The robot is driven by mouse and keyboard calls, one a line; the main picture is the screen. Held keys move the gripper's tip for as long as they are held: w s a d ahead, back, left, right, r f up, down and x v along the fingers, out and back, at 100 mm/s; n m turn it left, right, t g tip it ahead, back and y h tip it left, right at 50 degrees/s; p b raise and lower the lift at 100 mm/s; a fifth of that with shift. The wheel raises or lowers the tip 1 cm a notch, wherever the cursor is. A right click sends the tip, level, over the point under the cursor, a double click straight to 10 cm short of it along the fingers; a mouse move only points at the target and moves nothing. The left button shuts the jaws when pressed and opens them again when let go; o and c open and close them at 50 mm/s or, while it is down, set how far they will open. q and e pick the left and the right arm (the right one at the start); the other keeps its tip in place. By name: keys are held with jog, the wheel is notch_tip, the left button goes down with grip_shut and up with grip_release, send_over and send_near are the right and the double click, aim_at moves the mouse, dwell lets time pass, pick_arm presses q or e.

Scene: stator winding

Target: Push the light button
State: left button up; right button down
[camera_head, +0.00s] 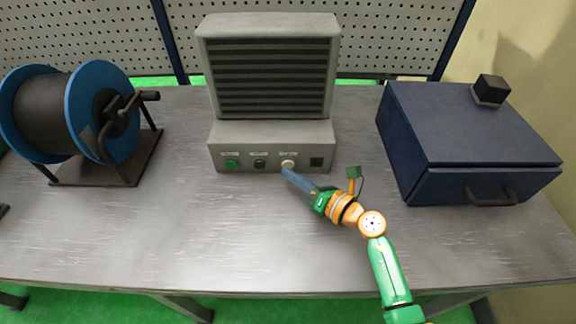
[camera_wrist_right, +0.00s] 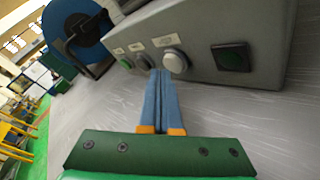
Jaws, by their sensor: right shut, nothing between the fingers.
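The grey control box (camera_head: 262,134) stands at the back middle of the table, with a row of buttons on its front. A green button (camera_head: 232,163) is at the left, a black one (camera_head: 260,163) beside it, then a white one (camera_head: 288,163). In the right wrist view the fingertips (camera_wrist_right: 160,72) appear just left of the white button; contact cannot be told. My left gripper is out of view.
A dark square switch (camera_head: 316,162) is at the right end of the panel. A blue cable reel (camera_head: 118,95) stands at the left. A dark blue drawer box (camera_head: 460,125) with a small black block (camera_head: 491,90) stands at the right. The front table is clear.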

jog(key=shift+w, duration=0.4)
dwell(0.6)
jog(key=shift+s, duration=0.1)
jog(key=shift+s+r+p, duration=0.1)
jog(key=shift+s+p, duration=0.25)
jog(key=shift+s, duration=0.45)
jog(key=s+p, duration=0.2)
jog(key=s, duration=0.3)
jog(key=shift+s, duration=0.5)
